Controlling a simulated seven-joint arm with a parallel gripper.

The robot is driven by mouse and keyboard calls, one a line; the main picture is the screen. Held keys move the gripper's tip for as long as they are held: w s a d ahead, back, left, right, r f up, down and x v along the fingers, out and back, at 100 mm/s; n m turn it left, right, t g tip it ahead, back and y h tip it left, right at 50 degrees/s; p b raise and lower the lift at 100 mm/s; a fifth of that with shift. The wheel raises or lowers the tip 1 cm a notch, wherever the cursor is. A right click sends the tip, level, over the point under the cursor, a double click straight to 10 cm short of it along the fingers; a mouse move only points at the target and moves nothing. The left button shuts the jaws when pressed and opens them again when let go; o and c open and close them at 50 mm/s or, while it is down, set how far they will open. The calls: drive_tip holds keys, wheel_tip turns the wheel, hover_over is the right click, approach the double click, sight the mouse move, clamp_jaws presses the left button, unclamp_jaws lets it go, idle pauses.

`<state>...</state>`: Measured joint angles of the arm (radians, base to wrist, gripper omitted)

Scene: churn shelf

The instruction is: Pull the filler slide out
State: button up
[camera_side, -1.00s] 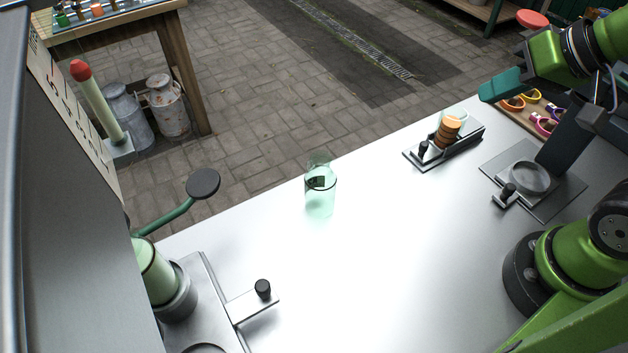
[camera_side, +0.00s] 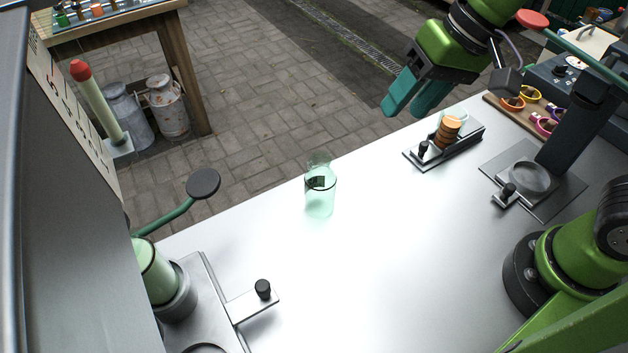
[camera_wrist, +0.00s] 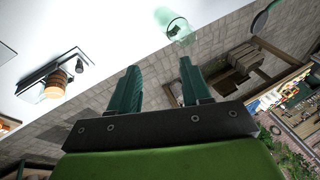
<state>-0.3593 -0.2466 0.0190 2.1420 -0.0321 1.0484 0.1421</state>
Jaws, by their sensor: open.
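A flat metal slide (camera_side: 245,306) with an upright black knob (camera_side: 263,289) sticks out of the base of the grey machine (camera_side: 60,220) at the lower left of the side view. The machine carries a scale and a green lever (camera_side: 172,217). I take this to be the filler slide; it does not show clearly in the wrist view. My gripper (camera_side: 410,103) is open and empty, above the table's far edge and well apart from the slide. In the wrist view its two teal fingers (camera_wrist: 159,70) are spread with nothing between them.
A greenish clear glass (camera_side: 320,195) stands mid-table; it also shows in the wrist view (camera_wrist: 174,24). A dark tray (camera_side: 465,143) with a knob holds stacked orange-brown discs (camera_side: 447,132). A second knobbed device (camera_side: 528,180) stands at right. The front middle of the table is clear.

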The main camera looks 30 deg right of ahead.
drive_tip(key=w+a+f+g, duration=0.1)
drive_tip(key=a+g, duration=0.2)
drive_tip(key=a, duration=0.7)
drive_tip(key=m+g, duration=0.3)
drive_tip(key=m, duration=0.4)
hover_over(262, 285)
drive_tip(key=w+d, duration=0.5)
drive_tip(key=x, duration=1.5)
drive_tip(key=shift+s+f, duration=0.25)
drive_tip(key=shift+s, duration=0.2)
clamp_jaws()
